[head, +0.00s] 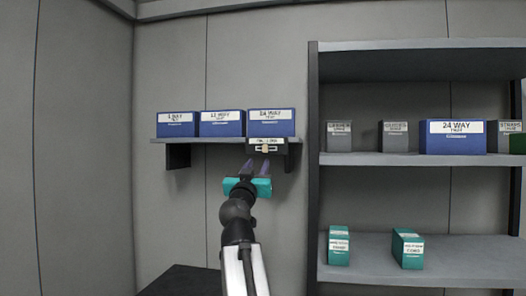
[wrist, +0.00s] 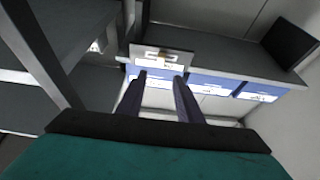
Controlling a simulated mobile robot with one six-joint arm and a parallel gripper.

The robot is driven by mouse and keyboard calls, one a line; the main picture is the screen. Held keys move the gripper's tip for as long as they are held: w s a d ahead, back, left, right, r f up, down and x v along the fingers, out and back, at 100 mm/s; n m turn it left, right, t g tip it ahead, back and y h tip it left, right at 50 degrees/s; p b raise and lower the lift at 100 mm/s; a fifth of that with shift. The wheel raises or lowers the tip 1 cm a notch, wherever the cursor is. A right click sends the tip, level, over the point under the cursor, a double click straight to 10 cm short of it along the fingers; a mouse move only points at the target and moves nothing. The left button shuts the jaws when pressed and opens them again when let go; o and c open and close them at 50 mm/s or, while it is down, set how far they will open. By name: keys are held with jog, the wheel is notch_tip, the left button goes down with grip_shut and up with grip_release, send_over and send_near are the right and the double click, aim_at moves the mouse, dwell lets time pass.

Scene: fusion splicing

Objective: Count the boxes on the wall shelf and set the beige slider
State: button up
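The wall shelf (head: 215,140) carries three blue boxes with white labels side by side: a left box (head: 177,129), a middle box (head: 222,129) and a right box (head: 271,127). A small dark panel with a white label hangs at the shelf's front edge, below the right box. The beige slider (head: 265,148) sits near the middle of its pale track. My gripper (head: 257,166) is just below and in front of the panel, its purple fingers apart and empty. In the wrist view the slider (wrist: 161,55) lies beyond the fingertips (wrist: 160,76), with a gap between them.
A tall rack (head: 314,180) stands to the right, close to the wall shelf's end. It holds grey boxes, a blue box (head: 452,136) and two teal boxes on its shelves. A dark surface (head: 185,281) lies low at left. The wall below the wall shelf is bare.

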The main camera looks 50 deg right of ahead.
aim_at(265, 149)
jog(key=shift+p+x, duration=1.85)
jog(key=shift+x, duration=4)
jog(key=shift+f, duration=0.1)
jog(key=shift+c, duration=0.5)
grip_shut()
